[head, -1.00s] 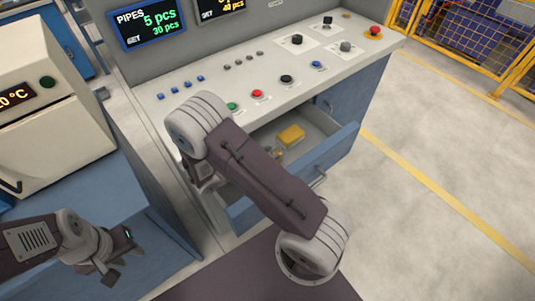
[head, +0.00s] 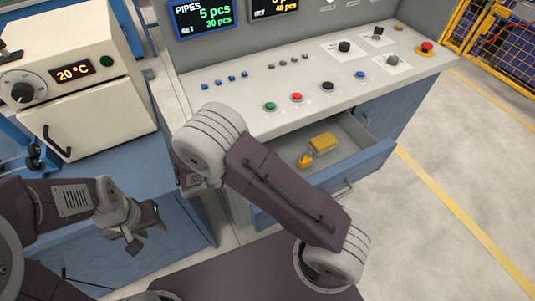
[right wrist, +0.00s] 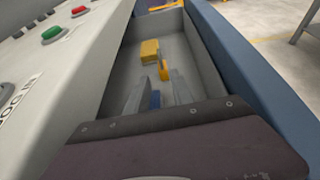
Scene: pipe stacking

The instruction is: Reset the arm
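My left gripper (head: 149,228) hangs at the lower left in the head view, in front of the blue cabinet. Its fingers look apart, with nothing between them. My right arm (head: 275,192) crosses the middle of the head view, bent at the elbow, and hides its own gripper there. In the right wrist view my right gripper (right wrist: 157,96) is over the open drawer (right wrist: 190,45). Its two grey fingers are apart, and a small blue thing (right wrist: 154,99) shows between them, apparently beyond them in the drawer. No held object is visible.
The drawer contains a yellow block (head: 323,142) and a smaller yellow-orange item (head: 305,159). The grey control panel (head: 300,75) with coloured buttons stands above it. A white oven (head: 90,110) reading 20 °C is at left. The floor at right (head: 460,200) is clear.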

